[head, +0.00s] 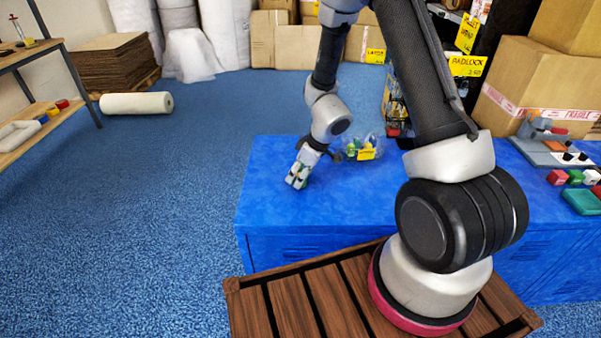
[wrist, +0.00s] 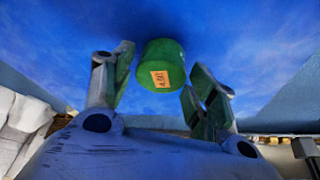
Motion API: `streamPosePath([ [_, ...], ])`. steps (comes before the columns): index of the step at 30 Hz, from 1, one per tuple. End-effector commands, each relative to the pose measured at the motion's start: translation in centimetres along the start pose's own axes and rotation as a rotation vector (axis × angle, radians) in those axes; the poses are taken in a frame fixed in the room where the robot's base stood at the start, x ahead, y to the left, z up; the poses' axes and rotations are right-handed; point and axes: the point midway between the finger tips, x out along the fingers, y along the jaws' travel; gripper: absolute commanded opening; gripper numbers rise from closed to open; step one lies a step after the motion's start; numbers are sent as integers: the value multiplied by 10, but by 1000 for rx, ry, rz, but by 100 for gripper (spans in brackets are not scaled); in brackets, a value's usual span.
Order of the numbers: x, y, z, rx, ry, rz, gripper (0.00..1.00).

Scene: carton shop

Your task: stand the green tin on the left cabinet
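The green tin (wrist: 163,68) shows in the wrist view, with an orange label on its side. It is between and slightly beyond the fingertips of my gripper (wrist: 158,72), against the blue cabinet top. The fingers stand apart on either side of it, with a narrow blue gap visible at the left finger. My gripper also shows in the head view (head: 297,178), pointing down close over the left part of the blue cabinet (head: 270,200). In the head view my gripper largely hides the tin, and I cannot tell exactly how its base meets the top.
A clear bag of small items (head: 362,148) with a yellow tag lies right of my gripper. Colored blocks (head: 573,177) and a grey tool (head: 545,130) are on the right part of the blue top. The cabinet top left and front of my gripper is clear.

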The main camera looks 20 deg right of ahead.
Motion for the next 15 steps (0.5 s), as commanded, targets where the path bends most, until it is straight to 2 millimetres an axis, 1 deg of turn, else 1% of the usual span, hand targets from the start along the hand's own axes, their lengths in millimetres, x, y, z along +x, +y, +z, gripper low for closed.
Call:
streamPosePath([
  [11,-2,0,-1,-3,0,0,67],
  [14,-13,0,-2,-3,2,1,67],
  [15,-20,0,-2,-4,3,2,67],
])
